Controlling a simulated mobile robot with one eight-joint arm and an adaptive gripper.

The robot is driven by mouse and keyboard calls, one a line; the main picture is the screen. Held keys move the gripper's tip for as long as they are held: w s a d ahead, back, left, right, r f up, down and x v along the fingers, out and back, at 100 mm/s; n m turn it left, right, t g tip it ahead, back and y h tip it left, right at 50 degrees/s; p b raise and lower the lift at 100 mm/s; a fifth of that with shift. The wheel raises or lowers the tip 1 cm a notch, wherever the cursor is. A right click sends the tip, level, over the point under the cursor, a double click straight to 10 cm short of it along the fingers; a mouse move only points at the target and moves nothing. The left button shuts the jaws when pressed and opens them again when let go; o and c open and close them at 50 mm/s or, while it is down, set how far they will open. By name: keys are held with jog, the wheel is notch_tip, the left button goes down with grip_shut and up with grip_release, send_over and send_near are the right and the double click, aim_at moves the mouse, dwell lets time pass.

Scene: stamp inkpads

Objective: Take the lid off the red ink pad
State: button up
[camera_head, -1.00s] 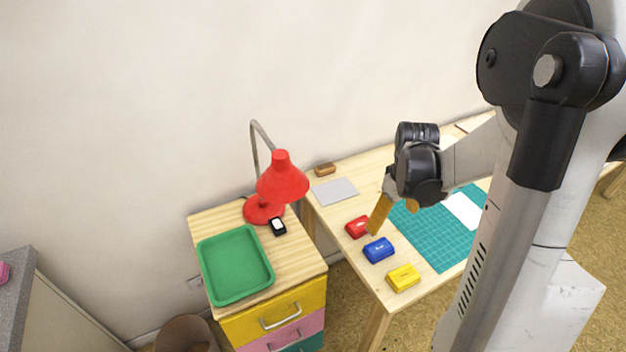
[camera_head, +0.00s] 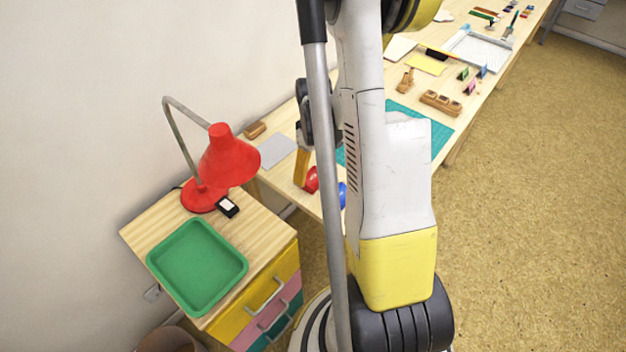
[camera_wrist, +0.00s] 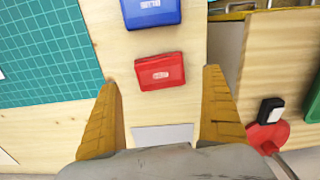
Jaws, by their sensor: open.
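The red ink pad (camera_wrist: 160,72) lies on the wooden table in the wrist view, with its lid on and a small pale label on top. In the head view the red ink pad (camera_head: 312,179) is partly hidden behind my arm. My gripper (camera_wrist: 163,82) is open, with one orange finger to each side of the red pad's position and nothing between them. The fingertips seem near the pad but do not visibly touch it. In the head view one finger of my gripper (camera_head: 301,168) shows beside the pad; the other is hidden.
A blue ink pad (camera_wrist: 150,12) lies beside the red one. A green cutting mat (camera_wrist: 45,50) and a grey sheet (camera_wrist: 162,135) lie on the table. A red lamp (camera_head: 225,160), a black stamp-like item (camera_head: 228,207) and a green tray (camera_head: 197,268) stand on the drawer cabinet.

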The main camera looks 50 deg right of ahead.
aim_at(313, 177)
notch_tip(313, 177, down, 4)
jog(key=shift+b, duration=0.85)
jog(key=shift+r, duration=0.1)
jog(key=c, duration=0.9)
jog(key=shift+c, duration=0.2)
